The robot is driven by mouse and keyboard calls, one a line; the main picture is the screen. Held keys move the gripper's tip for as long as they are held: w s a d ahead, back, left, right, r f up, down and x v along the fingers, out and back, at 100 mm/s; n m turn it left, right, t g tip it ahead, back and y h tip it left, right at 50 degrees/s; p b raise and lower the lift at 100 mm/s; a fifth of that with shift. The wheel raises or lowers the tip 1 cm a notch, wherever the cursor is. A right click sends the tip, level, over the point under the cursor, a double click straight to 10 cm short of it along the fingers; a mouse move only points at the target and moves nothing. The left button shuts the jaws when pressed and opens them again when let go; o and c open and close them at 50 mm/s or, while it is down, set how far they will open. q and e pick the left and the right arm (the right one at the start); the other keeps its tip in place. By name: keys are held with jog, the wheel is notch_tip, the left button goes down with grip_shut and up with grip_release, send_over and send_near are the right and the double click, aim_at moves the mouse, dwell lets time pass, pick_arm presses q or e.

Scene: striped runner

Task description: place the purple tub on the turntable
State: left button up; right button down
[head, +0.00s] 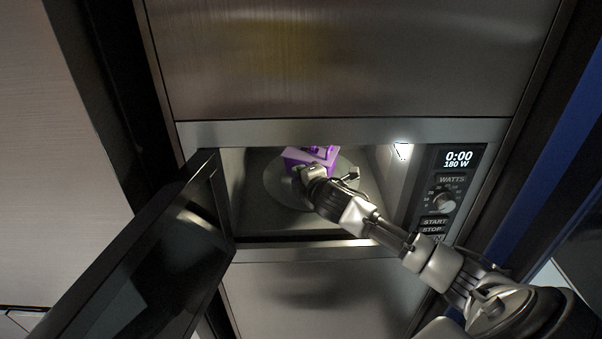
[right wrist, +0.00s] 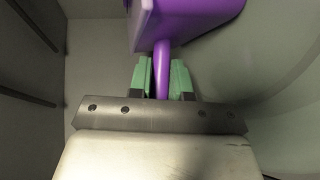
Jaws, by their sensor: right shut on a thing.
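The purple tub (head: 300,156) is inside the open microwave, over the back part of the round turntable (head: 276,191). In the right wrist view the purple tub (right wrist: 195,18) is cut off by the top edge, and the pale turntable (right wrist: 285,95) curves along the right side. I cannot tell whether the tub touches the turntable. My right gripper (head: 318,178) reaches into the cavity from the right. Its green fingers (right wrist: 162,78) are shut on the tub's thin purple handle. My left gripper is in neither view.
The dark microwave door (head: 150,250) hangs open at the left. The control panel (head: 447,190) is at the right and reads 0:00 and 180 W. The cavity walls and front lip (head: 300,246) surround my right arm closely.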

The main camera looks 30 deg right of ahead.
jog(key=c, duration=1.5)
grip_release()
jog(key=shift+f, duration=0.15)
jog(key=o, duration=0.4)
jog(key=shift+o, duration=0.2)
jog(key=shift+s+r, duration=0.1)
jog(key=shift+r, duration=0.15)
jog(key=shift+s, duration=0.3)
jog(key=b+v, duration=0.2)
jog(key=v, duration=0.9)
jog(key=shift+s, duration=0.15)
